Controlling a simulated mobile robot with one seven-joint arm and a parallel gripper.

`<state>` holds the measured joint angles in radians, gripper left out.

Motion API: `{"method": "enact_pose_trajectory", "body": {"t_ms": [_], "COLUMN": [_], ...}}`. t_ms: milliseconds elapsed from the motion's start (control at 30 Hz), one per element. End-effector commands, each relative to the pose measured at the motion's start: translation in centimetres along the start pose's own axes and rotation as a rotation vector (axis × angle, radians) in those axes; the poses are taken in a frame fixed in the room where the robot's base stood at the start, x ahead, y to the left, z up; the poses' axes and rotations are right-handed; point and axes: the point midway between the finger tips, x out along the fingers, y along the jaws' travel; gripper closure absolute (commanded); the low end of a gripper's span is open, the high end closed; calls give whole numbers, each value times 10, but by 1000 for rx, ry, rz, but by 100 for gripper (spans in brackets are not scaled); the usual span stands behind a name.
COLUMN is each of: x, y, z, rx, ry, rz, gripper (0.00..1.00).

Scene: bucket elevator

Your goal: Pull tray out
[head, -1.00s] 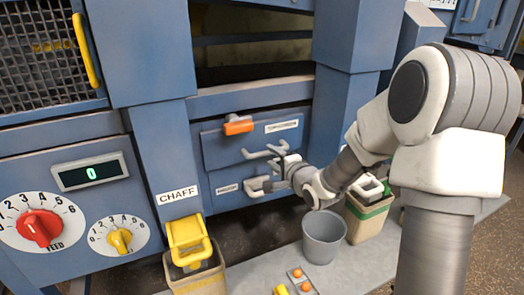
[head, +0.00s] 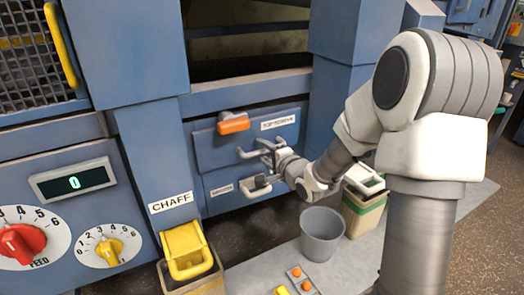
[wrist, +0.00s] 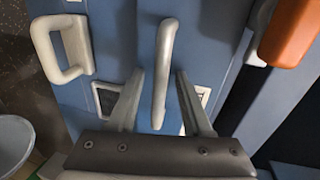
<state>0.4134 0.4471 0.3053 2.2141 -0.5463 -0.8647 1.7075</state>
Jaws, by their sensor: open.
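The upper tray (head: 215,152) is a blue drawer front with a white label and a pale bar handle (head: 246,153). In the wrist view this handle (wrist: 166,65) runs upright between my gripper's two fingers (wrist: 161,98). My gripper (head: 268,153) is open, with one finger on each side of the handle; I see gaps beside it. A lower tray (head: 223,190) with its own pale handle (head: 257,190) sits below; that handle shows at the left in the wrist view (wrist: 62,48). Both label texts are too blurred to read surely.
An orange latch (head: 234,123) sits on the machine above the handle, and at upper right in the wrist view (wrist: 291,30). A grey bucket (head: 322,236), a yellow-topped chaff bin (head: 187,250) and a green-banded bin (head: 362,212) stand on the floor below.

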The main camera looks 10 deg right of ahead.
Motion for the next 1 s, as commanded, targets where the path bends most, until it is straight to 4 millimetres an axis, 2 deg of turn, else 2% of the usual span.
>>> {"method": "enact_pose_trajectory", "body": {"t_ms": [167,433,1000], "x": [0,0,0], "y": [0,0,0], "z": [0,0,0], "rx": [0,0,0], "ry": [0,0,-1], "rz": [0,0,-1], "gripper": [52,100,100]}}
